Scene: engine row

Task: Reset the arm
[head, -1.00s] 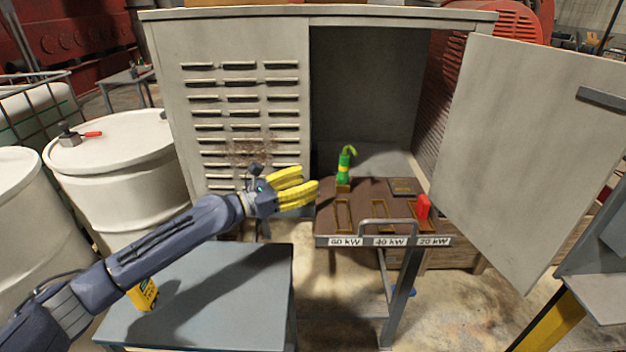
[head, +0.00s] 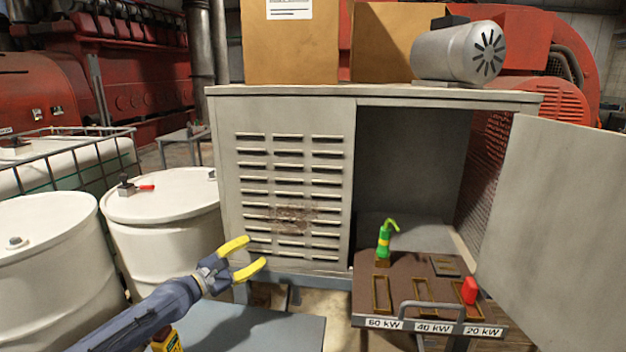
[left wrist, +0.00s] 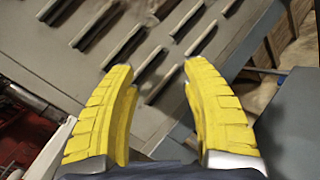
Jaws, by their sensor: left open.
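My left gripper (head: 250,258) is open and empty, its yellow fingers spread, in front of the lower louvred panel of the grey cabinet (head: 233,150). In the left wrist view the same gripper (left wrist: 158,75) shows both yellow fingers apart, with the cabinet's louvres (left wrist: 120,45) behind and nothing between them. My left arm reaches in from the bottom left, above a blue-grey table (head: 270,328). My right gripper is in neither current view.
A brown-topped cart (head: 405,268) with slots labelled 60, 40 and 20 kW holds a green object (head: 384,242) and a red object (head: 470,291). The cabinet door (head: 560,220) stands open at right. White drums (head: 165,235) stand at left.

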